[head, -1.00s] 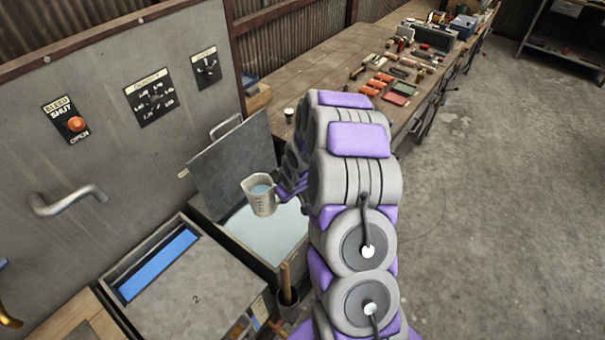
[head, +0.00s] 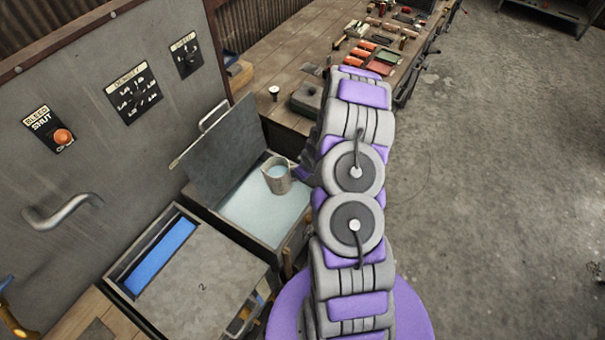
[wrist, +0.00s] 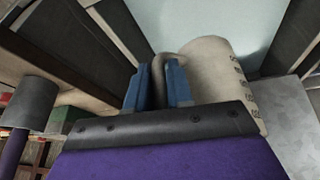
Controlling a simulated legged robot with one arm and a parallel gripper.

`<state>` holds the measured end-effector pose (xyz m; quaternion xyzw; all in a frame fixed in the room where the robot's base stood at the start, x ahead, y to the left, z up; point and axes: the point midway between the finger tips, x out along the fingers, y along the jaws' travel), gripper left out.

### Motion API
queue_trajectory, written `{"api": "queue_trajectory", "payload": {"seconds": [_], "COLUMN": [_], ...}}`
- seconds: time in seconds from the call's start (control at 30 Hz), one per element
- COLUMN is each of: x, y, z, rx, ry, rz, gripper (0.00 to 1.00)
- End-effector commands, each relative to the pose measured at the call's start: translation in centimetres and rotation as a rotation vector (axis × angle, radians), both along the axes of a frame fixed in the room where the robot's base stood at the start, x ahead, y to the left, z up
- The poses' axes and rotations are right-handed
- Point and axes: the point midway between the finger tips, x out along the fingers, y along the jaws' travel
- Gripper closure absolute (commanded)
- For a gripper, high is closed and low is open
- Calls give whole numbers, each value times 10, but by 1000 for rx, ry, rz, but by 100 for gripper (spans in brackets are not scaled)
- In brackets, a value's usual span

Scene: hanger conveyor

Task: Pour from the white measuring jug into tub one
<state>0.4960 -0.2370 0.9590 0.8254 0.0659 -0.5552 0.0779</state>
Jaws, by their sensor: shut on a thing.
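The white measuring jug (head: 277,181) looks roughly upright over the right part of an open tub (head: 230,228), with pale liquid inside the jug. The tub holds pale liquid (head: 250,208) and its grey lid (head: 225,150) stands raised; no number shows on it. In the wrist view my gripper (wrist: 158,85) has its blue fingers shut on the jug's handle. The jug's body (wrist: 212,70) with dark scale marks is right of the fingers. In the head view my arm hides most of the gripper.
A grey panel (head: 90,160) with an orange knob (head: 62,136) and dials rises at left. A wooden bench (head: 300,60) with tools runs behind. Bare floor (head: 480,200) is clear at right.

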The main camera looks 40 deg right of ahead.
Motion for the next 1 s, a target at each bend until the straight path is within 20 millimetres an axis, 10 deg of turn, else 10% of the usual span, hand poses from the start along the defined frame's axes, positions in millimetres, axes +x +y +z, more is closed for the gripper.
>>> {"api": "queue_trajectory", "payload": {"seconds": [1.0], "x": [-2], "y": [-6], "z": [-7], "rx": [-107], "ry": [49], "rz": [-2], "gripper": [100]}}
